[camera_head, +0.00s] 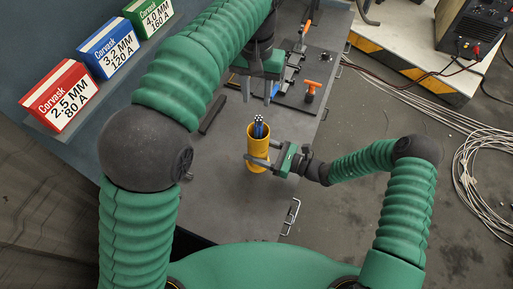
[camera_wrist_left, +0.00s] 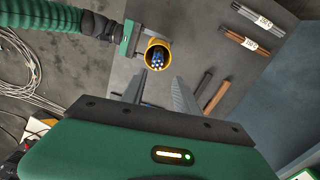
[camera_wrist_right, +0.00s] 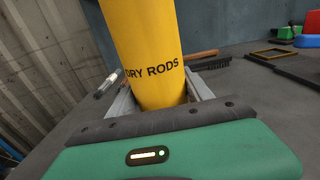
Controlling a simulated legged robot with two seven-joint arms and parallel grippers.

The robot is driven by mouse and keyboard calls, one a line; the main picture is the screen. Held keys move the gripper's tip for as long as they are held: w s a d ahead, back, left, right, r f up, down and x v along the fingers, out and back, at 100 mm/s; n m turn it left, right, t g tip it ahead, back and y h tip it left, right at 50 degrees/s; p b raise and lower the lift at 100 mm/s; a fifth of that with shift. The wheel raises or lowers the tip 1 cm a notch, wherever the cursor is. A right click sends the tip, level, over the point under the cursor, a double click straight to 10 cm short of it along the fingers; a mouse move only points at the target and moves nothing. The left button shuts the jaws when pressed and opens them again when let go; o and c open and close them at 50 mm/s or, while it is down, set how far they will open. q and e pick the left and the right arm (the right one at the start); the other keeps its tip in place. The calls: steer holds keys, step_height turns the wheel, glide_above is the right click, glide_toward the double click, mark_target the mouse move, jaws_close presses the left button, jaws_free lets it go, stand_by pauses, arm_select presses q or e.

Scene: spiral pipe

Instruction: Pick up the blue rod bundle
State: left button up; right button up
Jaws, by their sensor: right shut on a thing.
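The blue rod bundle (camera_head: 258,126) stands inside a yellow tube (camera_head: 258,163), with its ends showing at the mouth. It also shows inside the tube in the left wrist view (camera_wrist_left: 158,60). My right gripper (camera_head: 261,151) is shut around the tube, not on the rods. In the right wrist view the tube (camera_wrist_right: 148,45) reads "DRY RODS" and its lower end is hidden by the gripper. My left gripper (camera_head: 258,91) is open and empty, fingers pointing down, behind and above the tube mouth. Its two fingers (camera_wrist_left: 158,90) show apart in the left wrist view.
Red (camera_head: 61,95), blue (camera_head: 108,47) and green (camera_head: 148,14) rod boxes stand at the left. Two labelled rod bundles lie on the table, one grey (camera_wrist_left: 258,17) and one brownish (camera_wrist_left: 243,39). A dark bar (camera_head: 213,114) lies left of the tube. Cables (camera_head: 470,160) lie on the floor.

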mark_target(259, 124)
arm_select(q)
steer(key=shift+c, duration=0.8)
steer(key=shift+s+a+t, duration=0.25)
steer(key=shift+s+t, duration=0.05)
steer(key=shift+t, duration=0.2)
steer(key=f+t, duration=0.1)
steer(key=f, duration=0.3)
steer(key=f+m+t+h, duration=0.1)
steer(key=f, duration=0.3)
steer(key=d+f+t, duration=0.1)
steer(key=f, duration=0.3)
steer(key=shift+w+d+f+m+h, duration=0.1)
steer(key=shift+w+f+m+h, duration=0.1)
steer(key=shift+m+h, duration=0.15)
steer(key=shift+r, duration=0.1)
jaws_close()
